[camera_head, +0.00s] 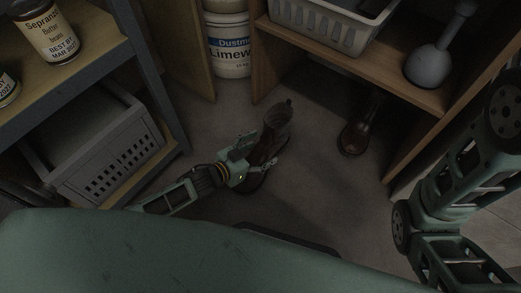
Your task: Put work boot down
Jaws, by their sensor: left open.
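A dark brown work boot (278,128) stands upright on the concrete floor near the middle of the head view, its shaft toward the back. My left gripper (257,153) reaches in from the left and is open. Its fingers spread around or just over the boot, one on each side; I cannot tell whether they touch it. The gripper hides part of the boot's middle. A second dark brown boot (356,136) stands on the floor to the right, partly under the shelf. My right arm shows at the right edge, but its gripper is out of view.
A wooden shelf (420,90) at the right holds a pale basket (330,32) and a grey flask-like vessel (430,65). A white tub (230,60) stands at the back. A rack at the left holds cans (45,30) and a grey crate (95,150). Floor between the boots is clear.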

